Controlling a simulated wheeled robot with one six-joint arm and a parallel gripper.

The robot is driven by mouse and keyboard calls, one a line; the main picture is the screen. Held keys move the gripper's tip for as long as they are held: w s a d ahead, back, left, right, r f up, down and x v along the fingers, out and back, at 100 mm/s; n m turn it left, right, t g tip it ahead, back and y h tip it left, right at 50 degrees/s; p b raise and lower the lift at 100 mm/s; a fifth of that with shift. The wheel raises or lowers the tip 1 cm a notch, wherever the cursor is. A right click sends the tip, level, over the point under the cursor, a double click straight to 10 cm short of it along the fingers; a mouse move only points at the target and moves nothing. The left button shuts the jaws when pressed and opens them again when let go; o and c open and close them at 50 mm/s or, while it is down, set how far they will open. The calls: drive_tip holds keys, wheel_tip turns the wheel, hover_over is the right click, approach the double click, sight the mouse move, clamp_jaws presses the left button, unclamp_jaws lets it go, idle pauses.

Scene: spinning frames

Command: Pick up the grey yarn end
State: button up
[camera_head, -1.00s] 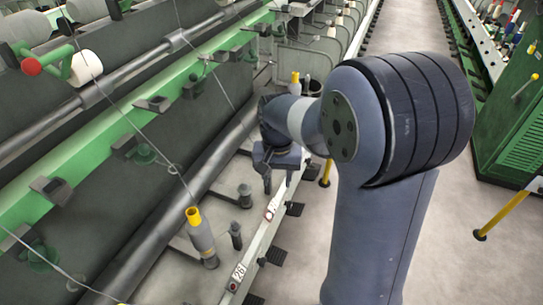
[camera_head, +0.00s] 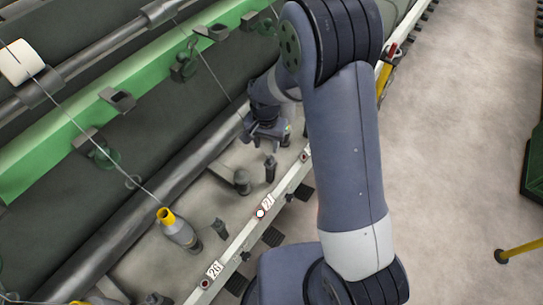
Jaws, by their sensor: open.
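My gripper (camera_head: 264,141) points down over the spindle rail of the spinning frame, a little beyond the position marked 27. Its jaws are open, small and dark in this view, and I see nothing held between them. A grey bobbin with a yellow top (camera_head: 177,231) stands tilted on the rail, to the lower left of my gripper and apart from it. A thin grey yarn (camera_head: 75,123) runs from the upper left down through a wire guide to the bobbin's top. A second thin yarn (camera_head: 213,76) runs down toward the area behind my gripper, where its lower end is hidden.
Bare dark spindles (camera_head: 243,181) stand on the rail between the bobbin and my gripper. A green beam (camera_head: 60,152) with dark brackets runs diagonally above. The floor (camera_head: 450,150) on the right is mostly clear, with a yellow post (camera_head: 522,247).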

sight(270, 157)
drive_tip(key=f, duration=0.2)
drive_tip(key=f+p, duration=0.1)
drive_tip(key=f, duration=0.1)
drive_tip(key=d+f, duration=0.1)
drive_tip(key=f, duration=0.1)
drive_tip(key=shift+w+f+p, duration=0.15)
drive_tip(key=shift+w+p, duration=0.15)
drive_tip(key=shift+f, duration=0.65)
drive_tip(key=c, duration=0.8)
drive_tip(key=shift+r, duration=0.1)
